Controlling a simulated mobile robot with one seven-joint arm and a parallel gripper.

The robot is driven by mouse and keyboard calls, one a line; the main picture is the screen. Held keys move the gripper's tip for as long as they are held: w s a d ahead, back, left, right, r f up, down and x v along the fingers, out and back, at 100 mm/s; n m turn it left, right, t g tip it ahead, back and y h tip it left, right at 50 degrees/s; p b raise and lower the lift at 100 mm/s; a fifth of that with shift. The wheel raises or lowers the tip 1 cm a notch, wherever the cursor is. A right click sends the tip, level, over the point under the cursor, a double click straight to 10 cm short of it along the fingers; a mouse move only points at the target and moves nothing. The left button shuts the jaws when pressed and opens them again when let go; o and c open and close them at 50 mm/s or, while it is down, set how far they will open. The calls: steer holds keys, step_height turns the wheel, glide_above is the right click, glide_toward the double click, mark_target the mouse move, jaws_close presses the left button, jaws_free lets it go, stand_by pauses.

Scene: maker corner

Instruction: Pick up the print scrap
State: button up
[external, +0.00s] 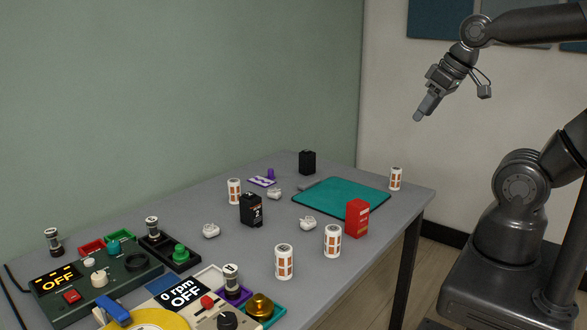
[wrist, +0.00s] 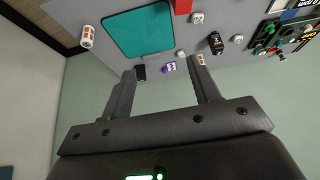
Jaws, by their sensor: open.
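Small white lumps that look like print scrap lie on the grey table: one left of the middle (external: 211,231), one near the mat's left corner (external: 275,194), one in front of the mat (external: 307,223). I cannot tell which one is meant. In the wrist view white lumps show at the top (wrist: 197,18), at the right (wrist: 237,39) and near the mat's corner (wrist: 180,53). My gripper (external: 418,117) is raised in the air beyond the table's right end, well apart from them. In the wrist view its two fingers (wrist: 164,71) are spread with nothing between them.
A teal mat (external: 342,197) lies on the table's right part. A red box (external: 357,218), a black box (external: 307,162), a black labelled bottle (external: 252,209) and several white-and-orange cylinders (external: 332,240) stand around. Control boxes (external: 95,282) crowd the left end. A wall runs behind.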

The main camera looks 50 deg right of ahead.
steer(key=w+a+f+m+g+y, duration=0.4)
steer(key=w+f+m, duration=0.1)
steer(key=w+f, duration=0.2)
steer(key=m+t+y, duration=0.1)
steer(key=m+y, duration=0.8)
steer(key=m, duration=0.6)
glide_toward(308, 220)
steer(key=x, duration=0.5)
steer(key=shift+s+a, duration=0.2)
steer(key=shift+s, duration=0.15)
steer(key=x, duration=0.5)
steer(key=shift+w+d, duration=0.1)
steer(key=shift+w, duration=0.15)
steer(key=shift+c, duration=0.3)
steer(key=c, duration=1)
